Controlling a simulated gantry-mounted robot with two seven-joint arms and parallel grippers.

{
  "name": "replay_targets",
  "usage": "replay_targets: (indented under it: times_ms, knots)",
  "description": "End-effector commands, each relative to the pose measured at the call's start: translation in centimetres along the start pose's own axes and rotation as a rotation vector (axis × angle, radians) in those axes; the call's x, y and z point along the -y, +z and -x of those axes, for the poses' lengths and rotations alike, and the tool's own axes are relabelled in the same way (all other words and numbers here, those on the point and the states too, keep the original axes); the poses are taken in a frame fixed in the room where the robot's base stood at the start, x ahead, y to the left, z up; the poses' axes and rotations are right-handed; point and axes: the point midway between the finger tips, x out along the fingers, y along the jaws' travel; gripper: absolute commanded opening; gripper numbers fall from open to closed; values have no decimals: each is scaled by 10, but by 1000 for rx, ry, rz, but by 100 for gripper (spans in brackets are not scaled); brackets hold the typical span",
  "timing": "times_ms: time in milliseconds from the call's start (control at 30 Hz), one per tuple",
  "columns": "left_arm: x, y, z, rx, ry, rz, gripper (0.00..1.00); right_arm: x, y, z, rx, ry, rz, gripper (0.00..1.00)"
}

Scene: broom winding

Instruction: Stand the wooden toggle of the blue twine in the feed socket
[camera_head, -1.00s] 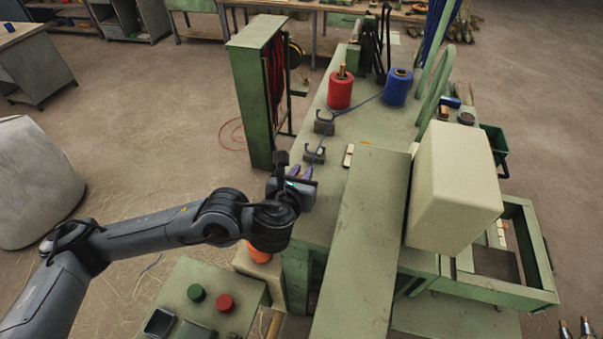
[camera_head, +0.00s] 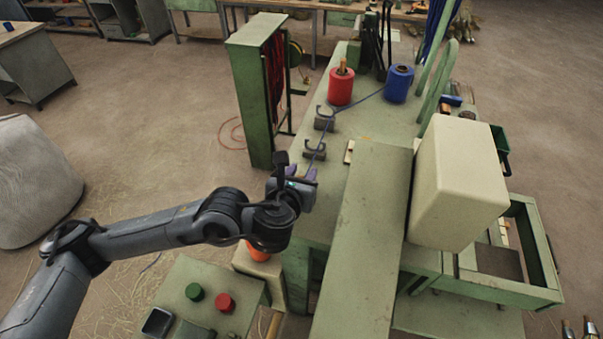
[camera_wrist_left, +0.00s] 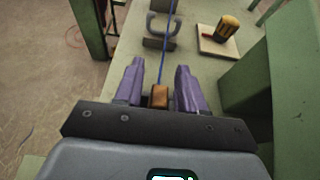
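The wooden toggle (camera_wrist_left: 159,97) shows in the left wrist view as a small brown block between the two purple fingers of my left gripper (camera_wrist_left: 160,72). The fingers stand apart, with a narrow gap on each side of the toggle. The blue twine (camera_wrist_left: 166,45) runs from the toggle away over the green table. In the head view my left gripper (camera_head: 301,173) is over the table's near left edge, and the twine passes the hooked guides (camera_head: 314,149) to the blue spool (camera_head: 398,84). The toggle's lower end and the feed socket are hidden. My right gripper is out of view.
A red spool (camera_head: 341,87) stands beside the blue one. A long green cover (camera_head: 365,240) and a cream box (camera_head: 457,185) stand right of my gripper. A green cabinet (camera_head: 251,95) stands to the left.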

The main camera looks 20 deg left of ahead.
Motion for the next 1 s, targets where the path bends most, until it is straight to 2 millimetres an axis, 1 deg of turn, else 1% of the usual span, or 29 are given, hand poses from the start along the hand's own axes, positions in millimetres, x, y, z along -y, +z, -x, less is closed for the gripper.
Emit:
replay_targets:
  times_ms: [33, 67, 333, 467, 567, 800, 1000]
  knots:
    - [0, 0, 0, 0, 0, 0, 48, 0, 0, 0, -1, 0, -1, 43]
    - [0, 0, 0, 0, 0, 0, 50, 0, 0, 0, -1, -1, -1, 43]
    - [0, 0, 0, 0, 0, 0, 50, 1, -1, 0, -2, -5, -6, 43]
    - [0, 0, 7, -2, -2, 0, 50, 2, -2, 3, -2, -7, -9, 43]
    - [1, 1, 18, -2, -2, 0, 50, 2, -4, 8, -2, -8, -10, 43]
    - [0, 2, 59, -2, -3, 1, 50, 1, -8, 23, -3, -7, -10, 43]
    - [1, 1, 89, -2, -3, 0, 50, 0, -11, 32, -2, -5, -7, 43]
